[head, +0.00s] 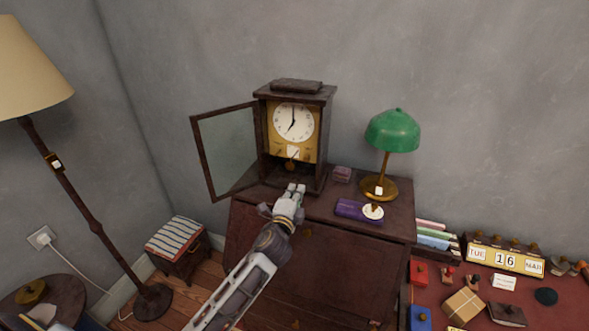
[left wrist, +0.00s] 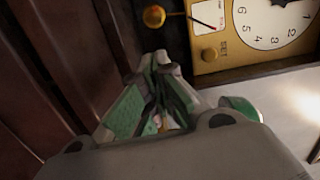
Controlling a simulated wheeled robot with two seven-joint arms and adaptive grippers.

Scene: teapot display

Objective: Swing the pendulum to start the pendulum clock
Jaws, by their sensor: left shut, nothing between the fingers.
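The pendulum clock (head: 292,133) stands on a dark wooden cabinet, with its glass door (head: 228,152) swung open to the left. Its white dial also shows in the left wrist view (left wrist: 270,22). The pendulum, with a round brass bob (head: 291,166), hangs below the dial; the bob also shows in the left wrist view (left wrist: 154,16). My left gripper (head: 296,188) is shut and empty at the front of the clock, just below the bob in the head view. In the left wrist view, its fingertips (left wrist: 160,58) are apart from the bob. My right gripper is in neither view.
The cabinet (head: 345,234) carries a green lamp (head: 392,132), a purple case (head: 352,209) and a small pink box (head: 342,174) right of the clock. The open door bounds the left side. A red-topped desk with a calendar (head: 505,257) is at the right.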

